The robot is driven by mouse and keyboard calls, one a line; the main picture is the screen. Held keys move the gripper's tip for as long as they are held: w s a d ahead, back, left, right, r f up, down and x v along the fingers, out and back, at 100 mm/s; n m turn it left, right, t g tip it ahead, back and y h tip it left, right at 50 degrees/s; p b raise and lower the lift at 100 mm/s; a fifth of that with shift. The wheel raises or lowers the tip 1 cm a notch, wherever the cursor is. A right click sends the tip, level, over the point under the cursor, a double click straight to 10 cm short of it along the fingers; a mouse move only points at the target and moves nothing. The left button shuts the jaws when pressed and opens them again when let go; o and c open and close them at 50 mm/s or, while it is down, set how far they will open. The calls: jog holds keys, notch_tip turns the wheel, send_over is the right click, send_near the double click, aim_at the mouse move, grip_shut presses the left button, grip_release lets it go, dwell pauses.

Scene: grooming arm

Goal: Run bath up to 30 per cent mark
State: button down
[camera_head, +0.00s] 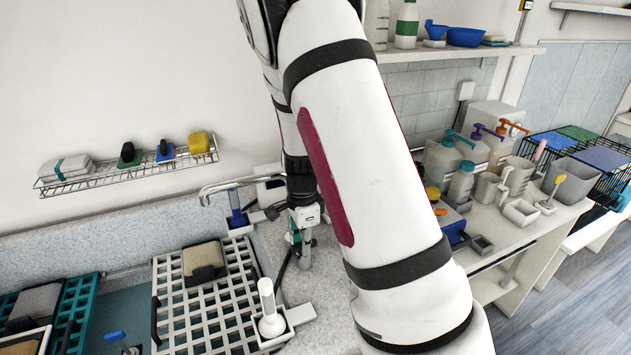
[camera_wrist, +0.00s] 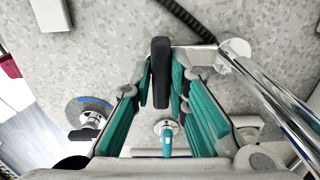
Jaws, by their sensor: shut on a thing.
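A chrome tap spout (camera_head: 222,187) reaches left over the basin in the head view. In the wrist view the chrome pipe (camera_wrist: 275,98) runs down the right side from a round chrome joint. A black tap lever (camera_wrist: 160,62) stands between the teal finger pads of my gripper (camera_wrist: 161,88), which is shut on it. In the head view my gripper (camera_head: 303,235) is at the counter right of the spout, partly hidden by my arm. The bath (camera_head: 122,297) shows blue-grey between two grid racks. No water or level mark can be made out.
A white grid rack (camera_head: 186,324) and a teal rack (camera_head: 85,290) lie across the bath, holding pads. A white-handled brush (camera_head: 268,305) stands at the white rack's right edge. A wire shelf (camera_head: 115,175) hangs on the wall. Pump bottles (camera_head: 440,160) crowd the right counter.

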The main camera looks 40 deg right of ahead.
jog(key=shift+w, duration=0.1)
jog(key=shift+n, duration=2.8)
jog(key=shift+d+n+p, duration=0.1)
jog(key=shift+n+p, duration=0.3)
jog(key=shift+n, duration=0.5)
jog(key=shift+w+n, duration=0.1)
jog(key=shift+n, duration=0.4)
